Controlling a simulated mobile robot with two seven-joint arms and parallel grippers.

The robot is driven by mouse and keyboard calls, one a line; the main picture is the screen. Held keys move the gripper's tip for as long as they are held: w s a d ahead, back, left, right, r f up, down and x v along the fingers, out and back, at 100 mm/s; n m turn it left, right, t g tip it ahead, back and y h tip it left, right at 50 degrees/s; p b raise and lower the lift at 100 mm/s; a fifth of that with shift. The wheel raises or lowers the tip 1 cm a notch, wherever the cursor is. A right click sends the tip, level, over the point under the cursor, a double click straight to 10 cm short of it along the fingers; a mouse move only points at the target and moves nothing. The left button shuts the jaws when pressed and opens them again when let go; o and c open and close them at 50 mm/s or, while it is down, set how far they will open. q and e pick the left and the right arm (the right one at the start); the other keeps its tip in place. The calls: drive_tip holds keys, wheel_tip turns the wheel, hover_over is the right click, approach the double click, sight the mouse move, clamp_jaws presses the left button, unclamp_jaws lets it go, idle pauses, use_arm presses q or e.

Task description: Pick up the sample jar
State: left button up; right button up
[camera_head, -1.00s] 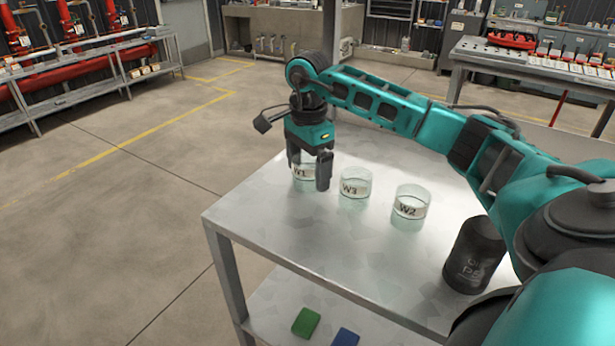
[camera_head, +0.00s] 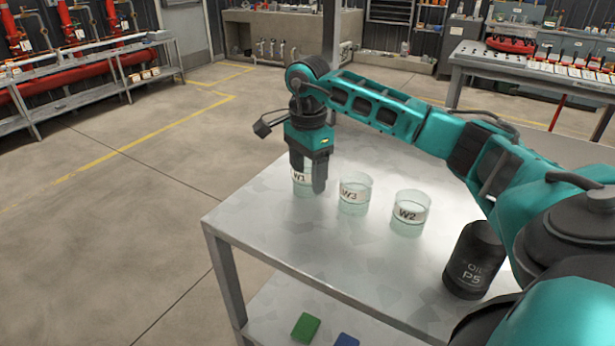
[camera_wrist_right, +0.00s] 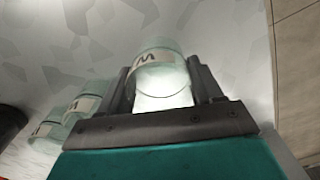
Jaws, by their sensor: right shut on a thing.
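Three clear glass jars with white labels stand in a row on the metal table: W1 (camera_head: 303,188) at the left, W3 (camera_head: 354,194) in the middle and W2 (camera_head: 409,214) at the right. My right gripper (camera_head: 309,177) points down over W1 and is shut on it, a dark finger on each side. W1 seems to rest at table level. In the right wrist view W1 (camera_wrist_right: 160,85) sits between the two fingers, and the other two jars show at the left. The fingers partly cover W1 in the head view. My left gripper is not in view.
A black oil canister (camera_head: 473,262) stands at the right of the metal table (camera_head: 270,222). A green block (camera_head: 306,327) and a blue block (camera_head: 346,339) lie on the lower shelf. W3 stands close beside the right gripper. The table's front left is clear.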

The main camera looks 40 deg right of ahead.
drive_tip(key=shift+r, duration=0.1)
wheel_tip(320, 180, up, 20)
drive_tip(key=p, duration=0.6)
drive_tip(key=s+a+f+n, duration=0.2)
drive_tip(key=a+f+n, duration=0.6)
drive_tip(key=a+n, duration=0.1)
drive_tip(key=s+a+f+n, duration=0.3)
drive_tip(key=a+f+n, duration=0.5)
drive_tip(key=a+n, duration=0.2)
drive_tip(key=shift+a, duration=0.95)
drive_tip(key=shift+f, duration=0.1)
